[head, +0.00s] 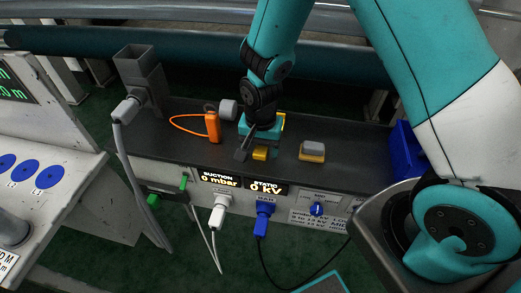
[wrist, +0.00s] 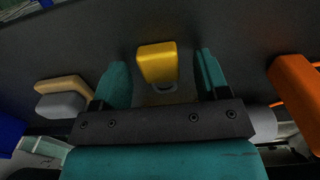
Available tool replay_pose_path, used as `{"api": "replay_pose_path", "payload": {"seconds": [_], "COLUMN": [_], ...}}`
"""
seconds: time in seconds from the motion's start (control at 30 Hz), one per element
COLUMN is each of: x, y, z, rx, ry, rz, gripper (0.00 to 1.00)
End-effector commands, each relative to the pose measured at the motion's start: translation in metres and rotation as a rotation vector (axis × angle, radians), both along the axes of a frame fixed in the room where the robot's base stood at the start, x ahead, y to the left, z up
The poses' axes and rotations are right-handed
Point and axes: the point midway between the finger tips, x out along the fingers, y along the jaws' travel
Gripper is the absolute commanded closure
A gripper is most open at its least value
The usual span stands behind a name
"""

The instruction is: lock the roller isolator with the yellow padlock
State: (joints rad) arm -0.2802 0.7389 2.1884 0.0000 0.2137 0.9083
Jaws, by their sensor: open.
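The yellow padlock (head: 260,154) lies on the dark shelf, close to its front edge. In the wrist view the padlock (wrist: 157,62) shows as a yellow block with a bit of grey metal at its lower end. My gripper (head: 257,146) is low over the shelf at the padlock. In the wrist view its two teal fingers stand apart, one on each side of the padlock, with gaps on both sides. A blue knob (head: 316,209) sits on the front panel, right of the displays; I cannot tell whether it is the roller isolator.
An orange object with a cord (head: 212,126) and a grey round piece (head: 228,109) are left of my gripper. A grey-and-tan block (head: 312,150) is to the right, a blue bin (head: 405,148) farther right. White (head: 218,214) and blue (head: 265,210) plugs with cables hang in front.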

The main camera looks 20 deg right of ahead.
Motion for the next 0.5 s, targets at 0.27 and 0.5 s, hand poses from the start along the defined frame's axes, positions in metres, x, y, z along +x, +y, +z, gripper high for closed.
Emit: {"api": "replay_pose_path", "payload": {"seconds": [0.27, 0.5], "x": [0.0, 0.0], "y": [0.0, 0.0], "z": [0.0003, 0.0005], "rx": [0.0, 0.0], "ry": [0.0, 0.0], "rz": [0.0, 0.0], "gripper": [0.76, 0.87]}}
